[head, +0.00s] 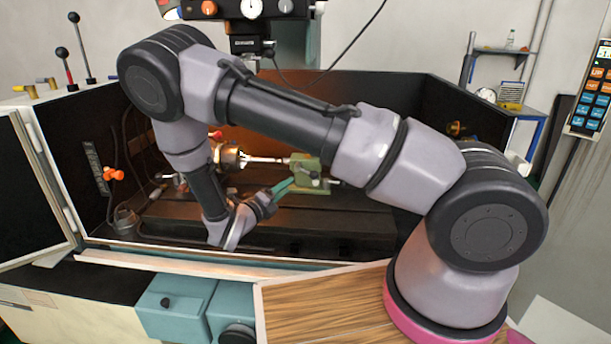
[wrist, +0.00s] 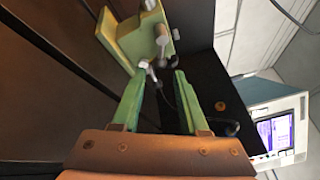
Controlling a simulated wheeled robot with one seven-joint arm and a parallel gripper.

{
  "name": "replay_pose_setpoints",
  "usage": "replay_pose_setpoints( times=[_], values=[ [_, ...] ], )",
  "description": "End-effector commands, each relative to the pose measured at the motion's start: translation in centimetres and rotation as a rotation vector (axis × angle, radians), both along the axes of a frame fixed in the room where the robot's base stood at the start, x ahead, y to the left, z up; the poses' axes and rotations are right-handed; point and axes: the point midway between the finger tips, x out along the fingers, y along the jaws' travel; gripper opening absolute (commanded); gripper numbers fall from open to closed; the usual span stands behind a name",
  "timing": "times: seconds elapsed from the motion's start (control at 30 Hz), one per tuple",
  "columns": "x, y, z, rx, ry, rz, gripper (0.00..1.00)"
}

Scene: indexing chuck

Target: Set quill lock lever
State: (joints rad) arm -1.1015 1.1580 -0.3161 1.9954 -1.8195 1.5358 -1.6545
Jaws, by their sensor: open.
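The pale green tailstock (head: 308,168) stands on the machine bed inside the enclosure; in the wrist view its body (wrist: 128,42) fills the upper middle. A small silver lever (wrist: 148,68) on it shows near the left fingertip, and a grey knob or shaft (wrist: 162,40) sits just beyond. I cannot tell for sure which is the quill lock lever. My gripper (wrist: 160,73) is open, its green fingers pointing at the tailstock with nothing clamped between them. Whether the left finger touches the silver lever is unclear. In the head view my gripper (head: 286,186) is just left of the tailstock.
A chuck (head: 230,158) with a bright workpiece faces the tailstock from the left. The dark enclosure wall (head: 375,105) stands behind. An orange knob (head: 114,174) is on the left side. A control panel (head: 595,90) hangs at far right. The bed's front (head: 340,222) is clear.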

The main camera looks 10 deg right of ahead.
Motion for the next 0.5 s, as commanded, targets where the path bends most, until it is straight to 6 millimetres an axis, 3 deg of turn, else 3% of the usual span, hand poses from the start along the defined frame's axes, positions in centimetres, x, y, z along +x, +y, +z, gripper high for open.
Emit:
replay_pose_setpoints(
  times=[0.5],
  values=[
    [6.1, -6.4, 0.1, 0.005, -0.004, -0.007, 0.43]
  ],
)
